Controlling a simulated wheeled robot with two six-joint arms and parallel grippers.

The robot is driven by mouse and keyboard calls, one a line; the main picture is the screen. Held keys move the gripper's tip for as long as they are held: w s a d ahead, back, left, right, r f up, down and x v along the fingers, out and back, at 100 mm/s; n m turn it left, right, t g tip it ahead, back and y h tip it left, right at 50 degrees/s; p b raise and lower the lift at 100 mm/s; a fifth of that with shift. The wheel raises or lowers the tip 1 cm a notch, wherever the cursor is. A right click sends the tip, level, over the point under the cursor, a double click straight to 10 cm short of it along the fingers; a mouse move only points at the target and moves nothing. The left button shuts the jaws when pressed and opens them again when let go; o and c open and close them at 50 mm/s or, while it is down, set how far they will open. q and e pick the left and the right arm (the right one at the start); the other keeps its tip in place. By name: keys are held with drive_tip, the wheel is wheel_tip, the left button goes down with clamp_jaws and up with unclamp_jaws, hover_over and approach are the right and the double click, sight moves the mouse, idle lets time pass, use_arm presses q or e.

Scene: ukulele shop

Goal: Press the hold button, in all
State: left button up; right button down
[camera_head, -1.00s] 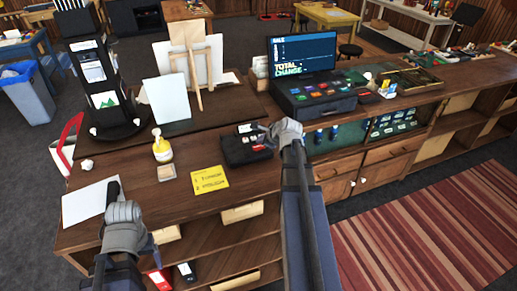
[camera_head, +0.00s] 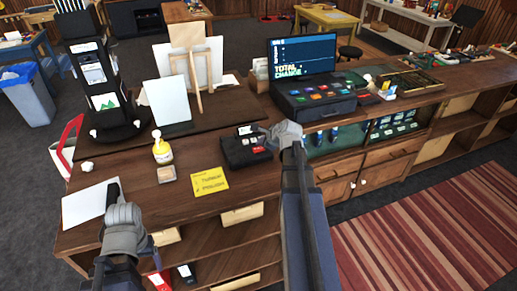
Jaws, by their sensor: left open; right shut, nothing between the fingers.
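A black box-like device (camera_head: 240,153) with a small red patch and a pale label sits on the wooden counter, left of my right gripper. I cannot read which of its buttons is the hold button. My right gripper (camera_head: 270,132) is shut and empty, its tip at the device's right edge; I cannot tell whether it touches. My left gripper (camera_head: 114,192) is open and empty, over the counter's front left beside a white sheet (camera_head: 84,205).
A yellow note (camera_head: 209,182), a small tan block (camera_head: 166,174) and a yellow bottle (camera_head: 162,150) are left of the device. A cash register (camera_head: 312,95) with a screen (camera_head: 302,55) stands behind it. Easels and a display rack (camera_head: 98,85) fill the back left.

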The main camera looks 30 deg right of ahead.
sight(261, 150)
drive_tip(key=shift+f, duration=0.15)
idle(0.7)
drive_tip(key=shift+f+b, duration=0.25)
drive_tip(key=shift+b, duration=0.2)
drive_tip(key=shift+f+b, duration=0.45)
drive_tip(key=shift+f, duration=0.05)
idle(0.4)
drive_tip(key=shift+r, duration=0.2)
drive_tip(key=shift+r+p, duration=0.75)
drive_tip(key=shift+p, duration=0.15)
wheel_tip(261, 150, up, 5)
drive_tip(key=p, duration=0.5)
